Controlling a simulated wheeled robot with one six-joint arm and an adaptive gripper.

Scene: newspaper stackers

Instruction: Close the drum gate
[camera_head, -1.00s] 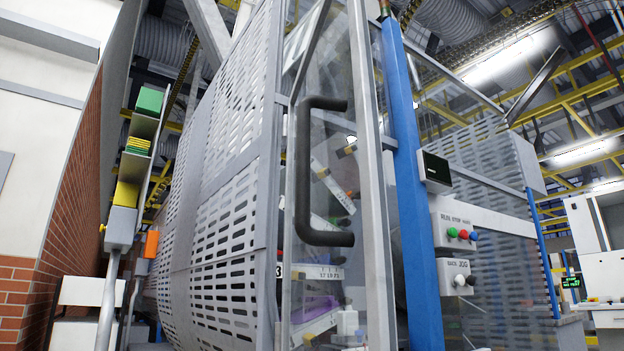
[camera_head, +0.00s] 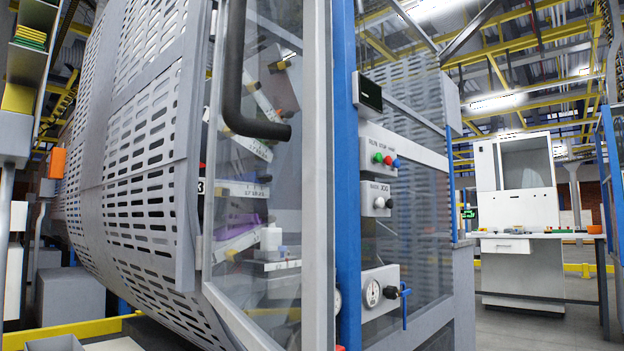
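A clear glazed gate (camera_head: 285,205) in a grey metal frame stands close in front of me, beside the perforated grey drum guard (camera_head: 135,150). I take it for the drum gate. Its bent black handle (camera_head: 235,90) is at the upper left of the pane and runs out of the top of the picture. A blue post (camera_head: 347,200) stands just right of the gate's frame. I cannot tell how far the gate stands from its closed position. My gripper is not in view.
Right of the post are a RUN/STOP button box (camera_head: 385,155), a JOG box (camera_head: 376,199) and a gauge panel with a blue-handled valve (camera_head: 402,292). A yellow rail (camera_head: 60,332) is low at left. Open floor (camera_head: 520,325) lies at right, before a workbench (camera_head: 545,238).

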